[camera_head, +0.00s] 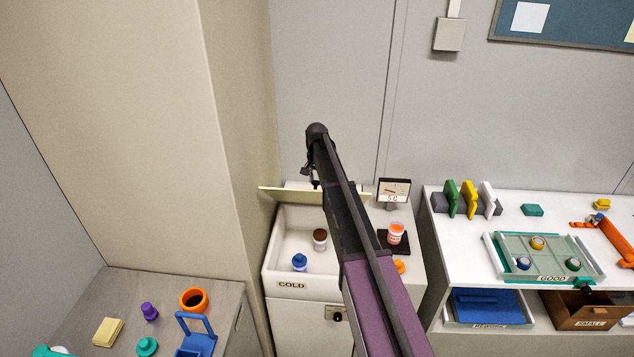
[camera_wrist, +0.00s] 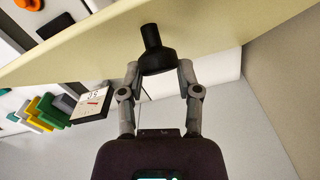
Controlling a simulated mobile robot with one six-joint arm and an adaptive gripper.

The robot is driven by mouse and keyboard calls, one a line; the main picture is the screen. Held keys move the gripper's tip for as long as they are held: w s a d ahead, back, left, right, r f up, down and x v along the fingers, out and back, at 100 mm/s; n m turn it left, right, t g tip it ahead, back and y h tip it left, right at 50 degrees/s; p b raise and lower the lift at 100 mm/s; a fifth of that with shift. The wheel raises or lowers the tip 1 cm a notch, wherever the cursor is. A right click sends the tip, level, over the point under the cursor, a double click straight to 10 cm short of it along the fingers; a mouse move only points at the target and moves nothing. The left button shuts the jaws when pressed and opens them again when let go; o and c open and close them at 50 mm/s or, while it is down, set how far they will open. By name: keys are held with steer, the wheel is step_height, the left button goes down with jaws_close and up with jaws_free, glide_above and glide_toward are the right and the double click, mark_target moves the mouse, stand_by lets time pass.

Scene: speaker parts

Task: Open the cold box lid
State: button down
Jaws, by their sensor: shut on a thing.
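The cold box (camera_head: 283,258), a white bin labelled COLD, is open at the top. A jar with a brown lid (camera_head: 320,236) and a jar with a blue lid (camera_head: 300,261) show inside. The cream lid (camera_head: 285,192) appears nearly edge-on, raised at the back of the box; in the wrist view its panel (camera_wrist: 215,28) fills the top. My gripper (camera_wrist: 158,68) is shut on the lid's black knob (camera_wrist: 152,45). In the head view my gripper (camera_head: 315,180) is by the lid, and my arm hides part of the lid and box.
A gauge (camera_head: 393,190) and an orange-labelled jar on a black pad (camera_head: 393,245) stand right of the box opening. A tall beige panel (camera_head: 150,120) rises at left. The right bench holds a green GOOD tray (camera_head: 500,250) and coloured upright pieces (camera_head: 468,198).

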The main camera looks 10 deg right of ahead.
steer(key=w+d+r+p, duration=0.1)
steer(key=w+r+p, duration=0.2)
steer(key=w, duration=0.4)
steer(key=shift+d+r+p, duration=0.3)
steer(key=shift+d+r, duration=0.05)
steer(key=shift+r, duration=0.3)
steer(key=c, duration=1.1)
jaws_free()
steer(key=shift+a+f, duration=0.2)
steer(key=shift+f, duration=0.05)
steer(key=shift+c, duration=0.2)
steer(key=o, duration=0.7)
steer(key=shift+s, duration=0.1)
steer(key=shift+o, duration=0.7)
steer(key=shift+s+d, duration=0.1)
steer(key=shift+d, duration=0.15)
steer(key=shift+a, duration=0.1)
